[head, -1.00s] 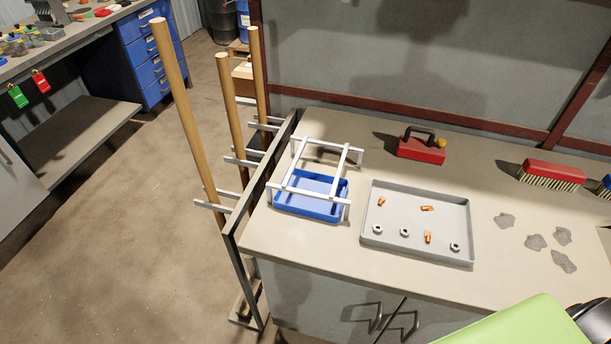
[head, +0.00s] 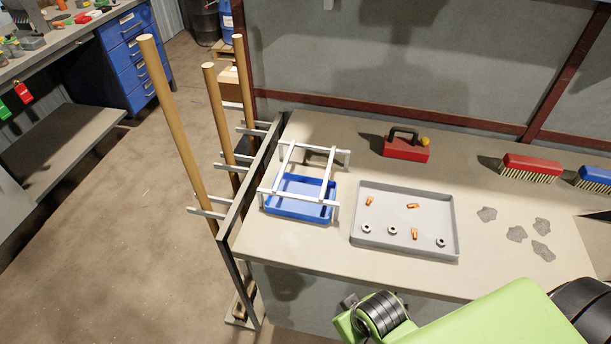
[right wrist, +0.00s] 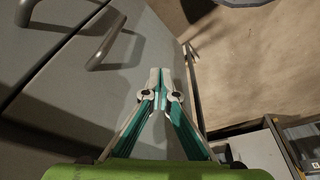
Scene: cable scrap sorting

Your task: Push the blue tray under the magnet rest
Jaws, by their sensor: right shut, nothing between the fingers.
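The blue tray (head: 298,210) lies on the workbench's left end. It sits between the legs of the magnet rest (head: 328,176), a white open frame of bars, toward its front side. The front bar crosses above the tray and hides part of it. The red magnet (head: 405,150), with a black handle and yellow knob, stands on the bench behind and right of the rest. My right gripper (right wrist: 160,75) is shut and empty in the right wrist view, pointing down beside the cabinet front, apart from the tray. My left gripper is not in view.
A grey tray (head: 455,220) with copper pieces and nuts lies right of the blue tray. Red (head: 531,167) and blue (head: 595,177) brushes and grey scraps (head: 516,233) lie farther right. Wooden poles (head: 170,130) stand in a rack off the left end. Cabinet handles (right wrist: 105,45) stick out.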

